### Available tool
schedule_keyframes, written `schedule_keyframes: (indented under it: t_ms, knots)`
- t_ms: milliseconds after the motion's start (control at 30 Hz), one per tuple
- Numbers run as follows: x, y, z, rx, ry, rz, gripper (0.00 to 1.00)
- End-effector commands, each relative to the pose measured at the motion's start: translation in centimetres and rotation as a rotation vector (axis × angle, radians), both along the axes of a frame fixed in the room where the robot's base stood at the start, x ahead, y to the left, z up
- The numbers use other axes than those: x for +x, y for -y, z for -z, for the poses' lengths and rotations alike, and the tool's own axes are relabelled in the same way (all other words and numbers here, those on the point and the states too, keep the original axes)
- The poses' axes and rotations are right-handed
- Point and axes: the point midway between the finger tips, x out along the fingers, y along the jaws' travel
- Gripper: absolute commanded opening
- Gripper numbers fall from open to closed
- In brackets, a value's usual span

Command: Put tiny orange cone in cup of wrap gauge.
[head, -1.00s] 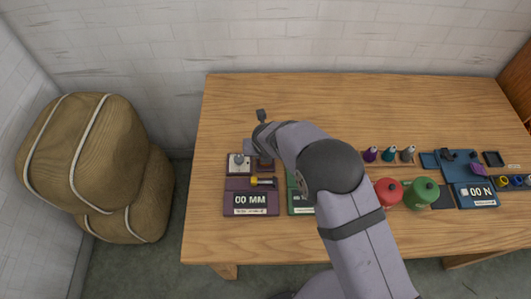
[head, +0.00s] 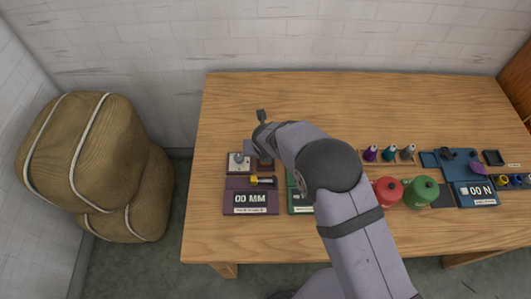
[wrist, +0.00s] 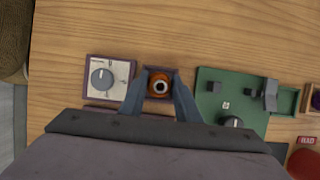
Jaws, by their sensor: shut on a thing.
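The tiny orange cone (wrist: 160,86) is between the fingertips of my gripper (wrist: 160,97) in the wrist view, seen from above with its dark centre hole. My gripper is shut on it. The cone appears over or inside the small square purple-rimmed cup (wrist: 160,71); its height relative to the rim cannot be told. The purple wrap gauge (head: 251,209) shows 00 MM in the head view, with a white dial plate (head: 240,169) behind its display. That dial (wrist: 108,93) is left of the cup in the wrist view. My arm partly hides the cup in the head view.
A green device (wrist: 210,105) stands close right of the cup. Red (head: 388,190) and green (head: 422,193) skeins, a rack of small cones (head: 389,155) and a blue gauge (head: 475,195) are farther right. The back of the table (head: 400,100) is clear.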

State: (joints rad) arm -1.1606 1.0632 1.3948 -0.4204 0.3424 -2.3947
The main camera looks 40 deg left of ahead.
Motion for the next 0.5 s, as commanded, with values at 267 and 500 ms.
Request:
schedule_keyframes:
  t_ms: [267,500]
  knots:
    - [0.0,-0.01,0.19,0.0,0.0,0.0,0.08]
    - [0.01,-0.02,0.36,0.001,0.001,0.0,0.34]
